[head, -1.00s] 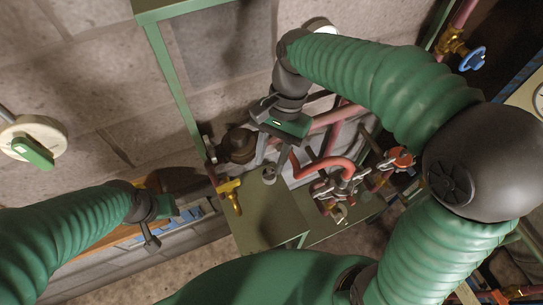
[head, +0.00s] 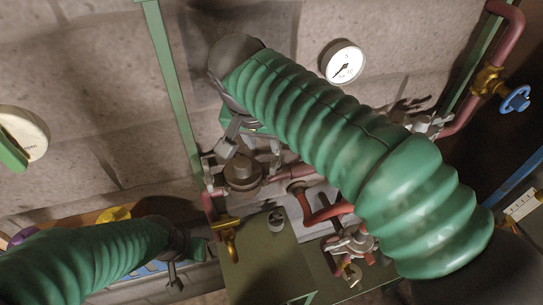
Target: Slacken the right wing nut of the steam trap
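The steam trap looks to be the dark, round, bronze-brown fitting (head: 243,172) on the pipe by the wall, left of the middle in the head view. A small grey upright part (head: 207,168) stands at its left side. Its right side, where the right wing nut would be, is crowded by grey parts that I cannot tell apart from a finger. My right gripper (head: 250,148) is over the trap, partly hidden behind my arm. Its fingers look spread, with no held thing visible. My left gripper (head: 180,268) is low at the left, away from the trap, its opening unclear.
A green post (head: 172,90) rises at the left. A gauge (head: 343,62) and blue handwheel (head: 515,99) are at upper right.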

